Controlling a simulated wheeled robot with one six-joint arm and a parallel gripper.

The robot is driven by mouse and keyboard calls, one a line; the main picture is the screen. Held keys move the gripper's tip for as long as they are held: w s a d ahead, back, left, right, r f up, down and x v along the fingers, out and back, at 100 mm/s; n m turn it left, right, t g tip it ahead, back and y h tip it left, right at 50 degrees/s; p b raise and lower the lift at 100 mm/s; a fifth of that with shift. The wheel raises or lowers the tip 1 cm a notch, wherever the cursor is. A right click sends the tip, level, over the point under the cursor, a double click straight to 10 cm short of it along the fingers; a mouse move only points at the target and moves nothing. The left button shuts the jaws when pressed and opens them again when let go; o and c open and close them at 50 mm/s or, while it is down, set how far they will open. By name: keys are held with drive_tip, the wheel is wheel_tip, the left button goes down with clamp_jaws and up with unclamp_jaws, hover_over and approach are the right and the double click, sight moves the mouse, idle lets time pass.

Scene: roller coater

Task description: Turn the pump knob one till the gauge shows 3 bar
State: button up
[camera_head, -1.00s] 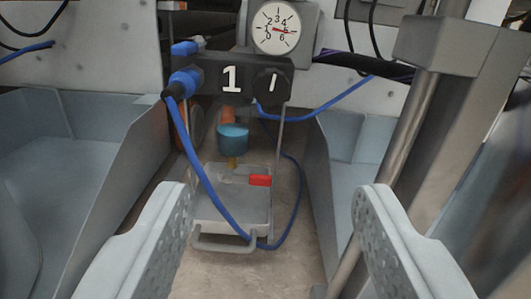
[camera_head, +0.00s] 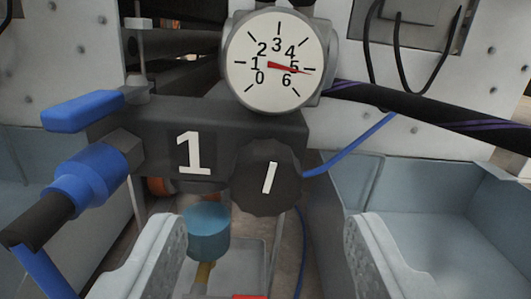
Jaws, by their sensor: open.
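The black pump unit (camera_head: 240,135) carries a white number 1 (camera_head: 193,153). Its round, dark, ridged knob (camera_head: 266,178) sits right of the number, with a white mark tilted slightly right of upright. The pressure gauge (camera_head: 275,60) stands above the knob. Its red needle points right and slightly down, a little past the 5. My gripper (camera_head: 266,228) is open and empty. Its two fingers show at the lower left and lower right, with the knob beyond and a little above the gap between them. I see no contact with the knob.
A blue lever (camera_head: 82,111) and a blue hose fitting (camera_head: 90,177) stick out at the left. A thick black hose (camera_head: 430,107) runs right from behind the gauge. A blue cup (camera_head: 208,232) hangs below the unit. Grey trough walls (camera_head: 440,200) stand on the right.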

sight(266, 188)
drive_tip(key=shift+w, duration=1.7)
drive_tip(key=shift+c, duration=0.3)
drive_tip(key=c, duration=0.9)
